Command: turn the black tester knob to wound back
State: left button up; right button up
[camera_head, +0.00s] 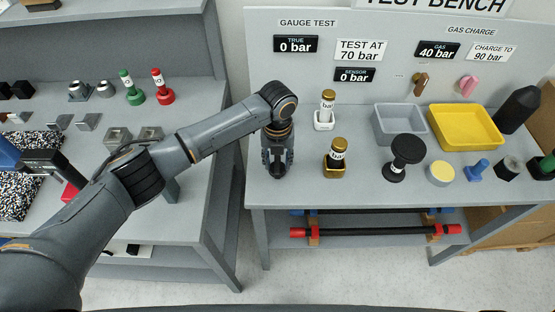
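The black knob (408,148) is a wide, round black cap on a short dark stem with a small white label. It stands upright on the grey test bench, right of centre; how far it is turned does not show. My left gripper (277,168) points down over the left end of this bench, well left of the knob and apart from it. Its fingers are seen from above, and their gap and anything between them are unclear. My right gripper is not in view.
Between gripper and knob stand a gold-topped white canister (327,108) and a gold canister (337,155). A grey tray (377,125) and yellow tray (440,128) sit behind the knob. A yellow-topped disc (440,173) is at its right. The back panel shows 0 bar signs.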

aim_at(278, 163)
pick_arm(q)
notch_tip(278, 163, up, 12)
dwell(0.5)
dwell(0.3)
